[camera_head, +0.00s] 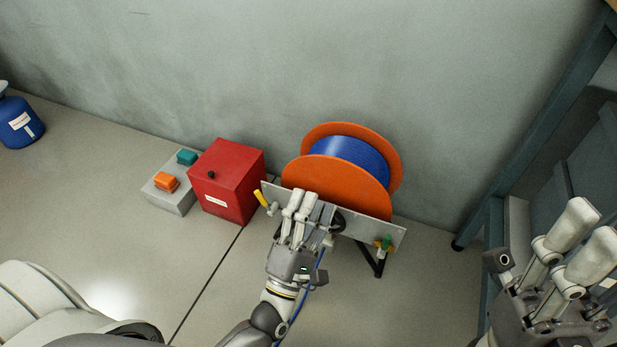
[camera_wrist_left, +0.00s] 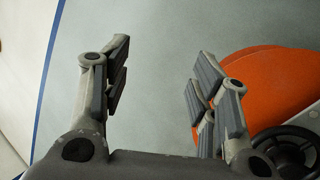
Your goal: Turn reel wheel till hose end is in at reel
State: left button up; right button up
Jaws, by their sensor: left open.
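The reel has two orange discs with blue hose (camera_head: 350,154) wound between them, and stands by the wall on a stand with a grey front plate (camera_head: 394,233). The black reel wheel (camera_head: 342,222) is on the plate, partly hidden behind my left gripper (camera_head: 308,203). In the left wrist view the wheel (camera_wrist_left: 284,152) lies at lower right, outside the fingers. That gripper (camera_wrist_left: 157,75) is open, with nothing between its fingers. A length of blue hose (camera_head: 304,297) runs beside my left arm; its end is not seen. My right gripper (camera_head: 583,230) is at the right edge, away from the reel; its opening is unclear.
A red box (camera_head: 229,178) and a grey button box (camera_head: 171,194) with orange and teal buttons stand left of the reel. A yellow lever (camera_head: 261,198) and a green-handled valve (camera_head: 386,243) are on the plate. A blue bottle (camera_head: 19,121) stands far left, a blue-grey rack (camera_head: 535,125) right.

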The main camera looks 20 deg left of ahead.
pick_arm(q)
notch_tip(320, 180, up, 10)
jog(key=s+m+t, duration=0.2)
jog(key=m, duration=0.3)
jog(key=shift+m+t+h+p, duration=0.3)
jog(key=shift+m+p, duration=0.05)
jog(key=shift+m, duration=0.05)
jog(key=shift+w+r, duration=0.1)
